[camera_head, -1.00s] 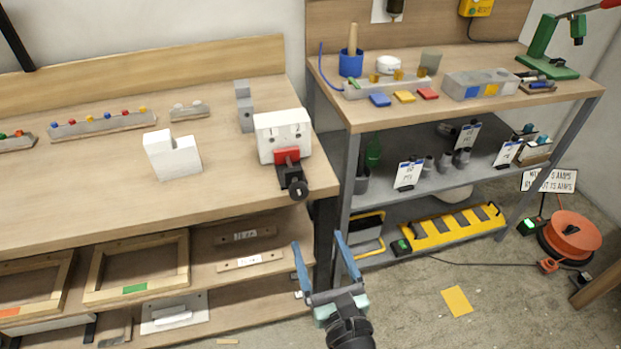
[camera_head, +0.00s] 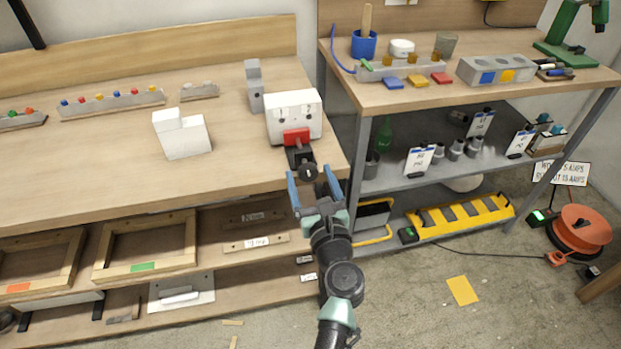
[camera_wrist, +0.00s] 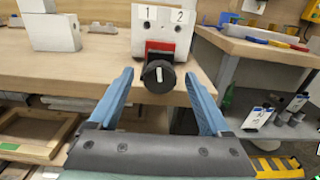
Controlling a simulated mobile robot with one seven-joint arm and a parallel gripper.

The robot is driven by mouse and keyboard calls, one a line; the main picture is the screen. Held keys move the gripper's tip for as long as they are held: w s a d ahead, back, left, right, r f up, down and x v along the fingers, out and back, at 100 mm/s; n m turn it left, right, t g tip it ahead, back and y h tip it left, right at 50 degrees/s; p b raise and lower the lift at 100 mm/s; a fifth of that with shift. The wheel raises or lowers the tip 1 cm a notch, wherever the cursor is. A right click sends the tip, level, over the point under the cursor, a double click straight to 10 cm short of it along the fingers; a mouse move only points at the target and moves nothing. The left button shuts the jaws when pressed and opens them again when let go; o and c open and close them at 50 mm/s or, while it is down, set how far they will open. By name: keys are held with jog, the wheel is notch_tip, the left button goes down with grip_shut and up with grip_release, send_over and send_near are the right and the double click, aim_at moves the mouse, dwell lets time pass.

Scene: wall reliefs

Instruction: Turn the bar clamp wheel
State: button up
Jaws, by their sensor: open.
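The bar clamp wheel (camera_head: 308,173) is a round black knob with a pale mark on its face, at the front edge of the workbench. In the wrist view the wheel (camera_wrist: 158,77) faces me, just beyond and between the fingertips. A red clamp block (camera_head: 297,138) sits behind it, against a white block (camera_head: 294,115) labelled 1 and 2. My gripper (camera_head: 314,185) has blue fingers spread open and empty, in front of the wheel. In the wrist view my gripper's fingers (camera_wrist: 160,88) stand left and right of the wheel, with no contact visible.
The wooden workbench (camera_head: 100,180) extends left, with a white notched block (camera_head: 182,135) and a grey upright block (camera_head: 255,86). Below are shelves with wooden frames (camera_head: 145,247).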

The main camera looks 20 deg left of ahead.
grip_shut()
dwell(0.4)
jog(key=shift+n, duration=0.3)
